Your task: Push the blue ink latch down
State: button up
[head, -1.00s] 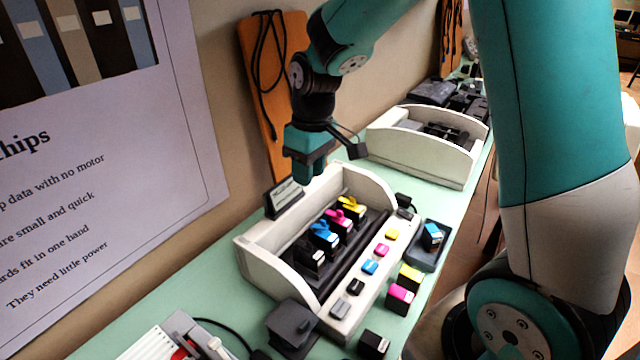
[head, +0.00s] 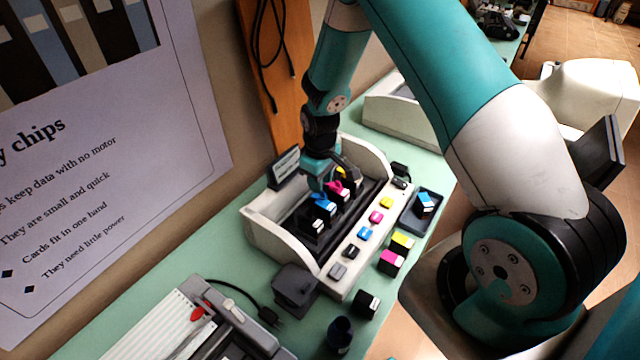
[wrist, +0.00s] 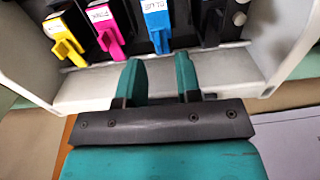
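The blue ink latch (wrist: 160,42) is a tab on the front of the blue cartridge (wrist: 152,8), in a row with yellow, magenta and black cartridges. In the head view the blue cartridge (head: 322,206) is partly behind my gripper. My gripper (wrist: 160,70) has two teal fingers set apart with nothing between them. In the wrist view the fingertips point at the blue latch, with a small gap in the picture. The head view has my gripper (head: 325,185) low over the back of the cartridge row. Whether it touches anything there is hidden.
The printer's white side wall (head: 365,160) rises beside the row. Coloured buttons line the front ledge (head: 350,255). Loose cartridges (head: 391,262) and a dark tray (head: 412,222) stand in front. A small sign (head: 285,166) stands behind.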

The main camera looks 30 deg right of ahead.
aim_at(325, 197)
jog(key=shift+f, duration=1.6)
grip_shut()
jog(key=t+b, duration=0.1)
jog(key=f+t+y+b, duration=0.1)
jog(key=b, duration=0.1)
jog(key=shift+s+d+f, duration=0.25)
jog(key=shift+s, duration=0.15)
jog(key=shift+s+f+t+b, duration=0.1)
jog(key=shift+t+b, duration=0.5)
jog(key=shift+b, duration=0.3)
jog(key=shift+s+t+y+b, duration=0.1)
jog(key=shift+t+y+b, duration=0.25)
jog(key=shift+b, duration=0.2)
jog(key=shift+r, duration=0.25)
